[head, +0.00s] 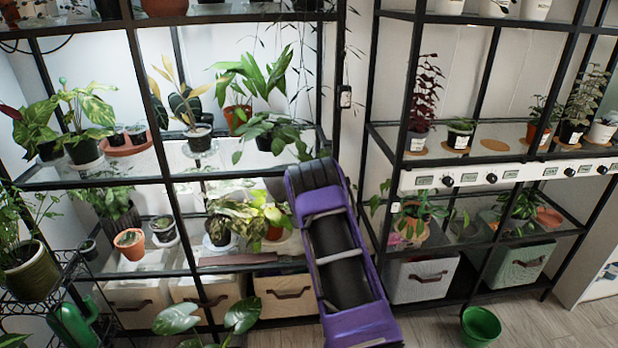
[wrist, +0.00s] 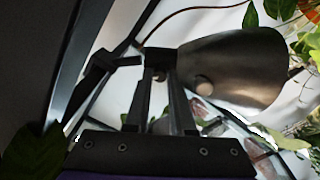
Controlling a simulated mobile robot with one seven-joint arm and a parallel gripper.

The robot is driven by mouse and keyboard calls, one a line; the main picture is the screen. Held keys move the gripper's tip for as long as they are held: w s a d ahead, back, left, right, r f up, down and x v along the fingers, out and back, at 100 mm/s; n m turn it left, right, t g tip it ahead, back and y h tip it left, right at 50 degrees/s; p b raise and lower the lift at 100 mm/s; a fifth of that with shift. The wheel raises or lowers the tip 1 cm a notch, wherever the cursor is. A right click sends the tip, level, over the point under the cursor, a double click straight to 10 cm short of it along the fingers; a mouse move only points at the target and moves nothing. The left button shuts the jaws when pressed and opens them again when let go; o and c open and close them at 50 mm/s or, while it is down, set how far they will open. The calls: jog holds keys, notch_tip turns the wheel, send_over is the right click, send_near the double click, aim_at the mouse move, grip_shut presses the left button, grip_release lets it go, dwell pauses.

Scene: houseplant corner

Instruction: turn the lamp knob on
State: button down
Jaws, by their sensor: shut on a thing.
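In the wrist view the lamp's dark metal shade (wrist: 240,65) fills the upper right, its wide mouth facing right. A small round disc (wrist: 203,85) sits on its side. My gripper (wrist: 161,62) reaches up to the narrow back end of the shade. Its two dark fingers are close together at the tips, shut on what seems to be the lamp knob; the fingers hide the knob itself. A black bracket-like part (wrist: 103,64) shows to the left of the fingertips. In the head view my purple arm covers the gripper and the lamp.
Glass shelves with black posts (head: 145,110) hold several potted plants around my arm. On the right shelf a white panel (head: 513,173) carries several black knobs. Storage boxes (head: 418,281) stand below. A green pot (head: 481,325) stands on the floor. Leaves (wrist: 290,10) hang near the shade.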

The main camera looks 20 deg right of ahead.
jog(key=c, duration=0.8)
grip_release()
jog(key=shift+o, duration=0.2)
jog(key=shift+s, duration=0.1)
jog(key=p+v, duration=0.1)
jog(key=v, duration=1.6)
jog(key=shift+s, duration=0.1)
